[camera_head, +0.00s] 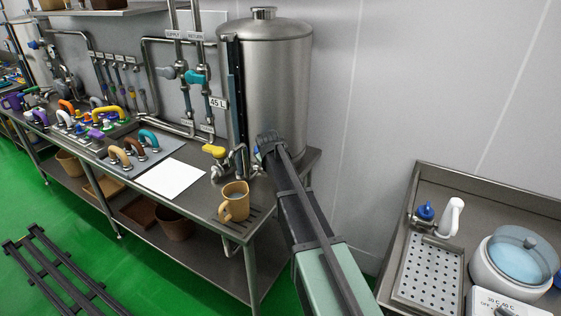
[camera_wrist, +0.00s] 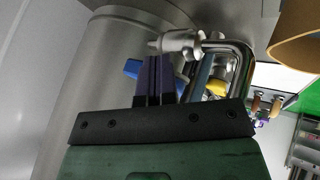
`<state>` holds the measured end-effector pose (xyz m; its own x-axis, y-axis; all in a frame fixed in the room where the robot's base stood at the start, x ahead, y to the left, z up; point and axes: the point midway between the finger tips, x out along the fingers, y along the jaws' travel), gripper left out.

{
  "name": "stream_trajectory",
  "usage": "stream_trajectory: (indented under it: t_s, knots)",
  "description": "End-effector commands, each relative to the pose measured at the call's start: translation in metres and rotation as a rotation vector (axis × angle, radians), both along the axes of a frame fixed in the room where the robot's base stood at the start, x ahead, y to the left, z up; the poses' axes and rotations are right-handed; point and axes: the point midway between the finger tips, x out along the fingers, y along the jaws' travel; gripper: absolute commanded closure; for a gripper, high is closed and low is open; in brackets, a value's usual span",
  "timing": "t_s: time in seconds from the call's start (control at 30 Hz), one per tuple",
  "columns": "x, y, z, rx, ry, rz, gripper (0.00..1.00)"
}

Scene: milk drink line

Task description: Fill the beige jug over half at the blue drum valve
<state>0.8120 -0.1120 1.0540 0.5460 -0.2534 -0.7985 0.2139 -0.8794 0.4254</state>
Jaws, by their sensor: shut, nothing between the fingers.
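The beige jug (camera_head: 234,202) stands upright on the bench under the drum's outlet, its handle toward the left; whether it holds liquid cannot be told. Its rim edge shows at the upper right of the wrist view (camera_wrist: 296,38). The blue valve handle (camera_wrist: 132,68) shows just beside my fingers in the wrist view, on the steel drum (camera_head: 280,85). The steel spout (camera_wrist: 178,42) is beyond my fingers. My gripper (camera_wrist: 155,78) is shut and empty, close to the blue handle; whether they touch cannot be told. In the head view my gripper (camera_head: 268,142) is at the drum's foot.
A yellow valve handle (camera_head: 214,151) sits left of the spout. A white sheet (camera_head: 171,178) lies on the bench. Several coloured-handled items (camera_head: 120,150) stand farther left. A steel sink unit (camera_head: 408,235) with a white pot (camera_head: 512,265) stands at the right.

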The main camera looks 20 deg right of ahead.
Motion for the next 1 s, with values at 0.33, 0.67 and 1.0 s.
stream_trajectory:
  t_s: [0.33,0.67,1.0]
  knots:
    - [0.004,-0.013,0.0,0.0,0.0,0.002,1.0]
    - [0.005,-0.017,0.0,-0.001,-0.001,0.001,1.0]
    - [0.003,-0.017,0.007,-0.002,-0.002,-0.001,1.0]
